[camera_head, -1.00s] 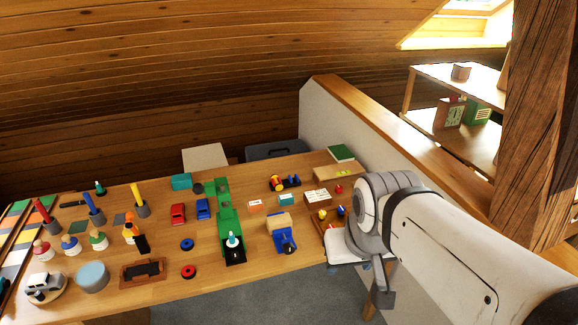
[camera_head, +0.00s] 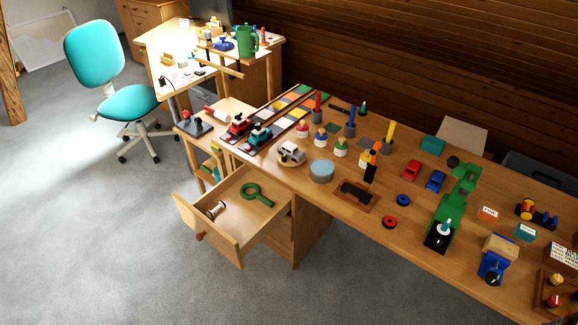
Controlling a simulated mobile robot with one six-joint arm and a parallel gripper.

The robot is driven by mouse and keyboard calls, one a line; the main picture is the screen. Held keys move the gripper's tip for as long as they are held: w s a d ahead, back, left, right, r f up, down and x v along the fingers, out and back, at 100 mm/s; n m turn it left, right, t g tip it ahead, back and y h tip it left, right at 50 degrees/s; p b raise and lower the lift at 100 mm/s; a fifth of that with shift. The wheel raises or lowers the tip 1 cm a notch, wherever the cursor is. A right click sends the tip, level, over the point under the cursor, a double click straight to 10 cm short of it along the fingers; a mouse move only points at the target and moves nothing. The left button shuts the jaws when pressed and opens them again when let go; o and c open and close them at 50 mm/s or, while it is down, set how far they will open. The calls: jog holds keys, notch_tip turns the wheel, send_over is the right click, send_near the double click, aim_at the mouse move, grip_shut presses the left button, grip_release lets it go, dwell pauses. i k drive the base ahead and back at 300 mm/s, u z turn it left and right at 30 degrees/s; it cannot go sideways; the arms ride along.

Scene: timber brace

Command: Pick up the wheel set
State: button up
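A small silvery piece with round ends, which looks like a wheel set (camera_head: 215,210), lies in the open drawer (camera_head: 270,222) under the bench's left end. It is near the drawer's front, and its finer shape is too small to tell. A green ring with a handle (camera_head: 257,194) lies deeper in the same drawer, apart from it. My gripper and arm are not in view.
The bench top (camera_head: 330,222) is crowded with toy vehicles, paint pots and brushes. A small shelf (camera_head: 203,150) stands left of the drawer. A teal chair (camera_head: 105,75) is farther left. The grey floor (camera_head: 110,240) before the drawer is clear.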

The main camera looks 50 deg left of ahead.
aim_at(222, 204)
jog(key=u, duration=2.5)
jog(key=k, duration=0.55)
jog(key=z, duration=0.15)
jog(key=i, duration=2.2)
jog(key=u, duration=0.45)
